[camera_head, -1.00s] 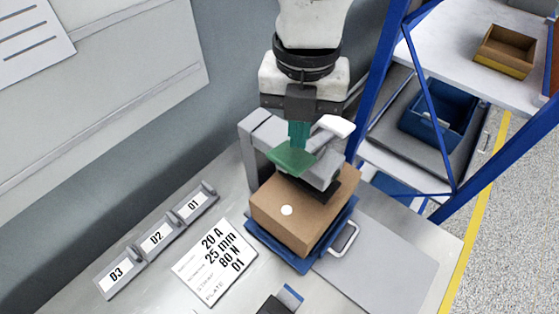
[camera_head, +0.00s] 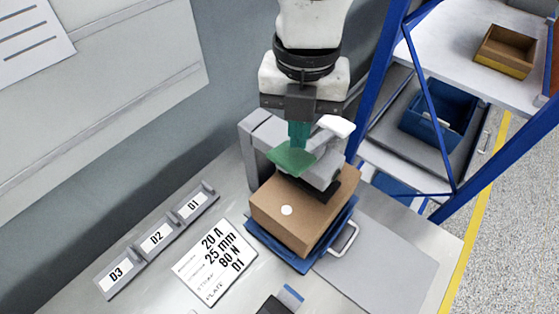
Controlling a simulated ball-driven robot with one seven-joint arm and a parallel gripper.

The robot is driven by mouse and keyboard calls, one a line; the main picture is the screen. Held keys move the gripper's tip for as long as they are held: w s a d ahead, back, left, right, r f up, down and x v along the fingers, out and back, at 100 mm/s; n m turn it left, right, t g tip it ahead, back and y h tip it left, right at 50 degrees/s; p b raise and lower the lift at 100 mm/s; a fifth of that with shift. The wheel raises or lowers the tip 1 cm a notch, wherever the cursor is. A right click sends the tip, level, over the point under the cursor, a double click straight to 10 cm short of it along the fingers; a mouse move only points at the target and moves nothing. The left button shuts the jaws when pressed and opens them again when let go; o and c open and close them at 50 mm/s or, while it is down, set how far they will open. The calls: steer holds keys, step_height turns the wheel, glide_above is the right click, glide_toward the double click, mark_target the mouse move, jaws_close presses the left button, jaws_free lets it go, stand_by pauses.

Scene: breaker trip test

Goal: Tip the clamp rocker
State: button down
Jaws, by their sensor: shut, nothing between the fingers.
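The clamp rocker is a green paddle (camera_head: 291,158) on a grey clamp frame (camera_head: 262,137), at the middle of the head view. My gripper (camera_head: 298,145) points down with teal fingers shut and nothing between them. Its fingertips are at the green paddle's upper side and appear to touch it, though the exact contact is hard to tell. A brown box (camera_head: 300,215) with a white dot sits under the clamp in a blue tray (camera_head: 288,257). A dark clamp pad (camera_head: 326,190) is over the box's top.
Label holders D1, D2 and D3 (camera_head: 157,238) stand left, beside a printed plate (camera_head: 216,262). A blue rack (camera_head: 377,85) with bins rises at the right. A dark block (camera_head: 277,303) lies at the front. The grey mat (camera_head: 385,265) at right is clear.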

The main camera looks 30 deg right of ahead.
steer(key=shift+d+f+b, duration=0.1)
steer(key=shift+f+b, duration=1.6)
steer(key=shift+b, duration=0.15)
stand_by(0.9)
steer(key=shift+r, duration=0.1)
steer(key=shift+r+p, duration=1.4)
steer(key=shift+r, duration=2.05)
